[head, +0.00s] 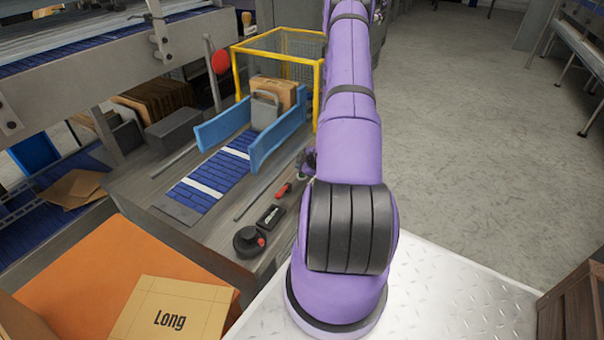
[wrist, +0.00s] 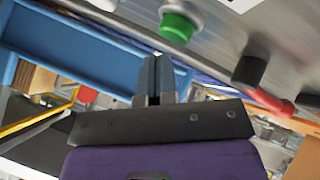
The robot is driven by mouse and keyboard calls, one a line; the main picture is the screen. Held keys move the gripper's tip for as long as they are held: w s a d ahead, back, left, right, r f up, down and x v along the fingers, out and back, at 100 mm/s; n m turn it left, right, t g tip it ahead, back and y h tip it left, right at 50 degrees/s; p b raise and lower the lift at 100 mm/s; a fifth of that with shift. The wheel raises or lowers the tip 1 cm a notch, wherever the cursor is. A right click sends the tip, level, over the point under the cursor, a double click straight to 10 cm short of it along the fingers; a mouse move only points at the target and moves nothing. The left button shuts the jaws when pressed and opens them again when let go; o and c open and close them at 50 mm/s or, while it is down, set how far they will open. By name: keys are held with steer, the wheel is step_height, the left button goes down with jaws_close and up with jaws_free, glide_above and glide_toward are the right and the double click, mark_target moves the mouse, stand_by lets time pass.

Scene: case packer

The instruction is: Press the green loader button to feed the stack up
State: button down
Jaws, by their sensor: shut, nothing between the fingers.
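The green button (wrist: 177,27) shows in the wrist view, in a pale collar on a grey metal panel at the top. My gripper (wrist: 155,62) is shut and empty, with its fingertips pointing up the picture, just below and a little left of the button. A gap shows between them in the picture; the true distance is hard to judge. In the head view my purple arm hides the button and most of the gripper.
A red-handled lever (wrist: 268,103) is right of my fingers; it also shows in the head view (head: 283,190). Blue side guides (head: 278,143) flank the conveyor, with a carton (head: 272,92) inside the yellow frame (head: 317,85). A box marked Long (head: 172,312) is at lower left.

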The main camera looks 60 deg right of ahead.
steer(key=shift+r, duration=0.25)
steer(key=shift+r, duration=2.4)
